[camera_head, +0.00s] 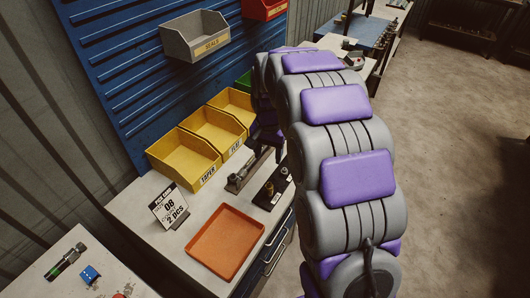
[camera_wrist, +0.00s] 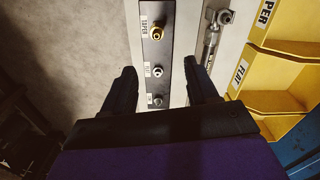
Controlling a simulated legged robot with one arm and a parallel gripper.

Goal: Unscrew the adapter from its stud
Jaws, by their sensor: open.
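A black stud plate lies on the bench; it shows in the wrist view (camera_wrist: 172,50) and in the head view (camera_head: 263,201). A brass-coloured fitting (camera_wrist: 156,34) sits at its TAPER-labelled end. Two silver fittings, a middle one (camera_wrist: 157,71) and a nearer one (camera_wrist: 158,100), stand in line with it. Which of these is the adapter I cannot tell. My gripper (camera_wrist: 161,68) is open, its dark fingers on either side of the stud row, nothing held. In the head view my gripper (camera_head: 265,138) is dark and partly hidden by my arm.
Yellow bins labelled TAPER (camera_head: 186,164) and FLAT (camera_head: 213,132) stand behind. A grey bin (camera_head: 195,36) hangs on the blue panel.

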